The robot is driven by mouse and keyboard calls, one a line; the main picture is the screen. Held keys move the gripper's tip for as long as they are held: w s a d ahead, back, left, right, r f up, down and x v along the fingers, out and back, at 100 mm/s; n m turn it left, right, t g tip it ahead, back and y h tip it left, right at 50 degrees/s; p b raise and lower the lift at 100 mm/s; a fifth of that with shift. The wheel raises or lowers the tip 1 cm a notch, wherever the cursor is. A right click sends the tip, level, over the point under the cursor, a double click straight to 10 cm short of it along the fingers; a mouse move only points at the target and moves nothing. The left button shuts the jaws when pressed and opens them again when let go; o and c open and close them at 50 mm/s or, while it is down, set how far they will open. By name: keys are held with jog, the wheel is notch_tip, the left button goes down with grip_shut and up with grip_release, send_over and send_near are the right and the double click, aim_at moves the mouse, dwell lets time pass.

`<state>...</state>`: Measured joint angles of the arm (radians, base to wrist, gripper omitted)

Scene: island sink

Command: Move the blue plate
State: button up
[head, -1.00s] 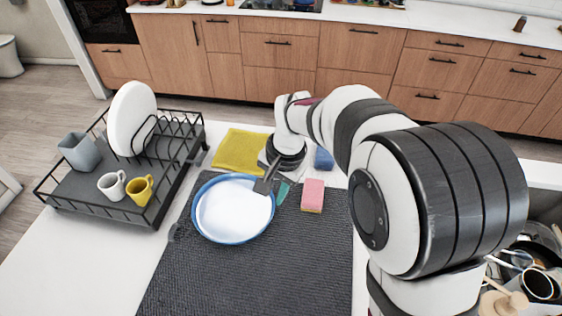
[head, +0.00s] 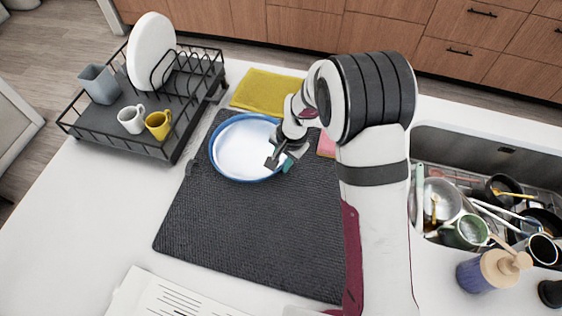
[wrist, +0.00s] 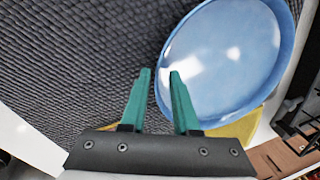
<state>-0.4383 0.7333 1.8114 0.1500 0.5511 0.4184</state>
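The blue plate (head: 243,148) lies on the dark grey mat near its far edge. It has a blue rim and a bright, shiny inside. My gripper (head: 283,163) is at the plate's right edge in the head view. In the wrist view, the two teal fingers of my gripper (wrist: 160,75) are apart with a narrow gap. The plate (wrist: 222,60) fills the upper right there, and its rim passes by the fingertips. The right finger overlaps the plate in the picture. I cannot tell whether either finger touches it.
A black dish rack (head: 165,140) with a white plate, cups and a grey container stands at the left. A yellow cloth (head: 265,92) lies behind the mat (head: 245,235). A pink sponge (head: 326,146) is partly hidden by my arm. The cluttered sink (head: 455,150) is at the right.

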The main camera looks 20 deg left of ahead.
jog(key=shift+a+f, duration=0.1)
jog(key=shift+f, duration=0.55)
grip_shut()
jog(key=shift+w, duration=0.1)
dwell(0.9)
